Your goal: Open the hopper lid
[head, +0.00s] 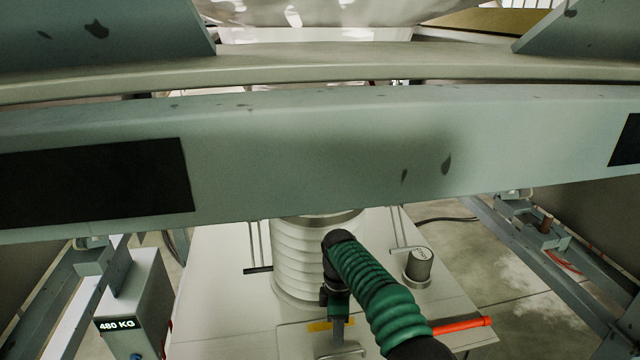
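The pale hopper top (225,300) lies below the beam. A lid panel (295,338) is set in its near part, lying flat, with a yellow label (320,326) and a metal bar handle (342,352) near the bottom edge. My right arm, in a green ribbed sleeve, comes in from the lower right. My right gripper (339,330) points down over the lid, just above the handle in the picture. I see it edge-on, so its opening and any contact with the handle are unclear. My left gripper is not in view.
A wide grey-green beam (320,140) crosses the view. A white ribbed spout (300,258) stands behind my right gripper. A capped cylinder (418,265) and an orange-red bar (463,325) are to the right. A box reading 480 KG (130,305) stands at left.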

